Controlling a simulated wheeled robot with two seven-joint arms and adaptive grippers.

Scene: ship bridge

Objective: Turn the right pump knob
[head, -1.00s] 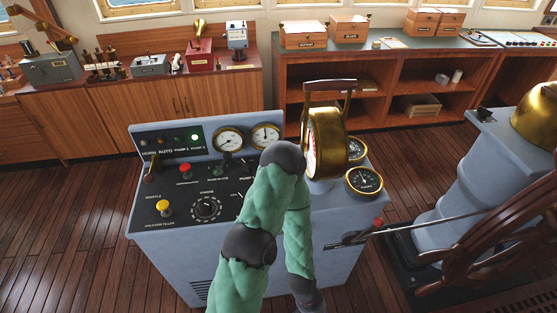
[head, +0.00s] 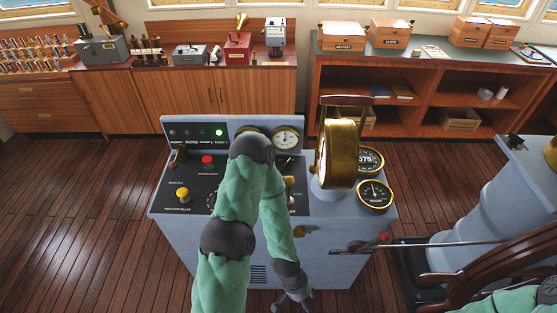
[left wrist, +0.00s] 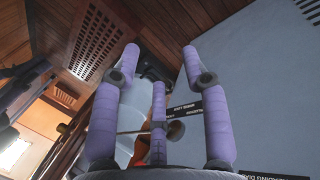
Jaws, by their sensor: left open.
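The blue-grey console (head: 190,236) stands in the middle of the head view. My left arm crosses its black panel and hides much of it, including the middle controls. I cannot pick out the right pump knob for certain; a small pale and brass control (head: 290,184) shows just right of my arm. My left gripper (head: 299,301) hangs low in front of the console, at the bottom edge. In the left wrist view its purple fingers (left wrist: 160,62) are spread and hold nothing. A rod with a dark round end (left wrist: 174,130) shows behind them. My right gripper is out of view.
A brass telegraph (head: 337,160) and two round gauges stand on the console's right side. A long lever (head: 440,245) reaches right towards the wooden wheel (head: 480,280). A yellow knob (head: 182,194) and a red knob (head: 208,161) stand left. Floor is clear left of the console.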

